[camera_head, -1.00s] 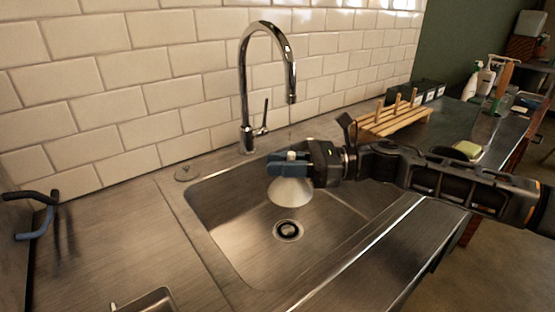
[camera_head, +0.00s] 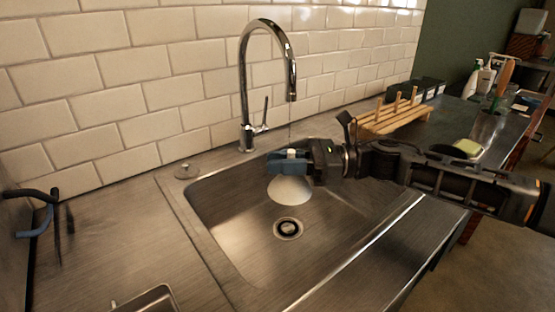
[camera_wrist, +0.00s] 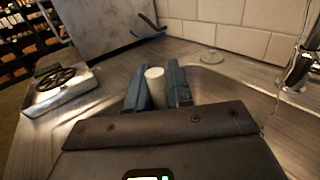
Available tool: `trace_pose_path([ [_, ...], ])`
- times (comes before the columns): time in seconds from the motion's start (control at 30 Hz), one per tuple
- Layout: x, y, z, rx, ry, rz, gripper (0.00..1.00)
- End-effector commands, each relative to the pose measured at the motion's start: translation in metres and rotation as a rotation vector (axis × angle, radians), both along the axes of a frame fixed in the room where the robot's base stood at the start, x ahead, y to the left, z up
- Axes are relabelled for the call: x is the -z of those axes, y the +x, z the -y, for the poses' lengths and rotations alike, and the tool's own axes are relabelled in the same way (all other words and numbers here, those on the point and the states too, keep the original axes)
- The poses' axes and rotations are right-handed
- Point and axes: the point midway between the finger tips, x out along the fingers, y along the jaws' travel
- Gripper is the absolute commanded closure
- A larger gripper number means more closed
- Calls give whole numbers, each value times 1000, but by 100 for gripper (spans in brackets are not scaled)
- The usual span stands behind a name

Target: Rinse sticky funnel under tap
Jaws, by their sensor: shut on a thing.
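A white funnel (camera_head: 290,190) hangs over the steel sink basin (camera_head: 232,228), wide end down. My gripper (camera_head: 290,160) is shut on its narrow stem, the blue fingers on either side. In the wrist view the pale stem (camera_wrist: 155,86) stands between the two blue fingers, and the cone below is hidden. The chrome tap (camera_head: 268,60) arches above, with its spout (camera_head: 291,96) over the funnel's stem. A thin line runs down from the spout toward the stem. The tap's lever (camera_head: 265,114) is at its right side.
The drain (camera_head: 288,228) lies below the funnel. A round stopper (camera_head: 186,171) sits on the left rear rim. The left counter is largely clear.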

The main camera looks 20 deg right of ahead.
Motion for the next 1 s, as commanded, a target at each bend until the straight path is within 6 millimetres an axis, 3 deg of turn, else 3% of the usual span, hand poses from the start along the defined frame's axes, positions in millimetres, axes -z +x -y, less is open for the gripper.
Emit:
trace_pose_path([
  [0.27, -6, -4, -1, 0, 1, 0, 100],
  [1.0, -41, -49, -8, 0, 0, 0, 100],
])
